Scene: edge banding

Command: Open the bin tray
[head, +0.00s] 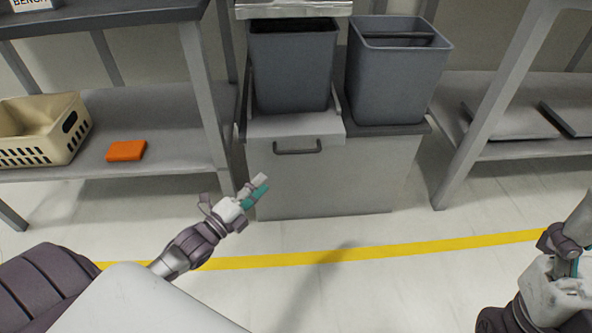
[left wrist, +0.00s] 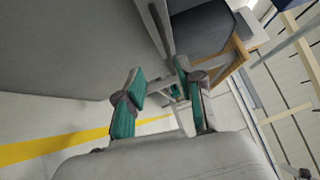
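The bin tray (head: 296,127) is light grey and carries the left grey bin (head: 291,70). Its front edge sits a little forward of the cabinet top beside it. A dark bar handle (head: 297,147) is on the front below it. My left gripper (head: 260,187) is before the cabinet's front, left of and below the handle, and apart from it. In the left wrist view its two teal-padded fingers (left wrist: 162,88) are spread with nothing between them. My right gripper (head: 572,262) is at the right edge, partly cut off, far from the tray; its finger opening is unclear.
A second grey bin (head: 398,80) stands on the cabinet (head: 385,175) at right. A left shelf (head: 175,110) holds a beige basket (head: 45,130) and an orange item (head: 126,150). A right rack (head: 480,125) stands close by. Floor with a yellow line (head: 400,248) is clear.

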